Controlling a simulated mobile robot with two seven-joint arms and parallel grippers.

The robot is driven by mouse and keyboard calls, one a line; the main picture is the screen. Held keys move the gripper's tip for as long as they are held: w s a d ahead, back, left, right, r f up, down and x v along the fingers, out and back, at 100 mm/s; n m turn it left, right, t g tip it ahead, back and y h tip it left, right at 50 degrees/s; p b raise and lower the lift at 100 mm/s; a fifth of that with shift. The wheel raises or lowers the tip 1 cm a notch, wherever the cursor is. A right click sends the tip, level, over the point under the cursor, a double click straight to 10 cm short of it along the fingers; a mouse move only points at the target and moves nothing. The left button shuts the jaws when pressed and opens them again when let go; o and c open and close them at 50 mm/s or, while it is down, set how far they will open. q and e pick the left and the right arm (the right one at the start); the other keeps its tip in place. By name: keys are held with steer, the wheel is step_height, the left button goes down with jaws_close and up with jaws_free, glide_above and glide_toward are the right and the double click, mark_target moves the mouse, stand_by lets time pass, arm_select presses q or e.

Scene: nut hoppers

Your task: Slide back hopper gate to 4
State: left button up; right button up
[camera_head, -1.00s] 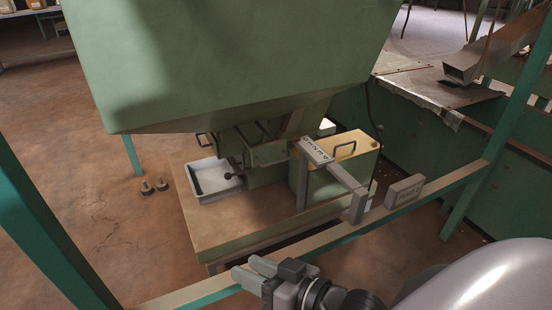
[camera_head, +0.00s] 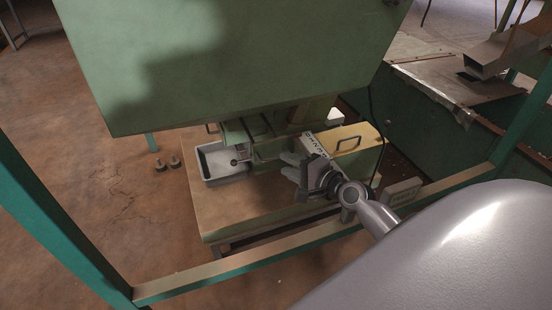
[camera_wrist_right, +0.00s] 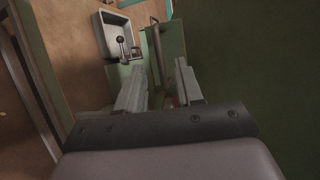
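The big green hopper (camera_head: 230,65) hangs over a low bench. Below it are a green gate part with a bar handle (camera_head: 268,160) and a dark ball knob (camera_head: 234,162) beside a white tray (camera_head: 222,170). A pale number plate (camera_head: 314,144) stands just behind my right gripper (camera_head: 289,165). That gripper is open and empty, its fingers pointing left toward the bar handle. In the right wrist view the bar handle (camera_wrist_right: 156,48) lies just beyond the open fingers, apart from them; the knob (camera_wrist_right: 121,40) is further left. The gate's setting cannot be read. My left gripper is not in view.
A yellow-topped green box (camera_head: 350,147) with a handle stands right of the number plate. The hopper's underside leaves little height above the gate. Two small dark objects (camera_head: 167,163) lie on the floor.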

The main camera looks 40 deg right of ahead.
mark_target(276, 158)
steer(key=shift+b+x, duration=0.65)
steer(key=shift+x, duration=2.05)
jaws_close()
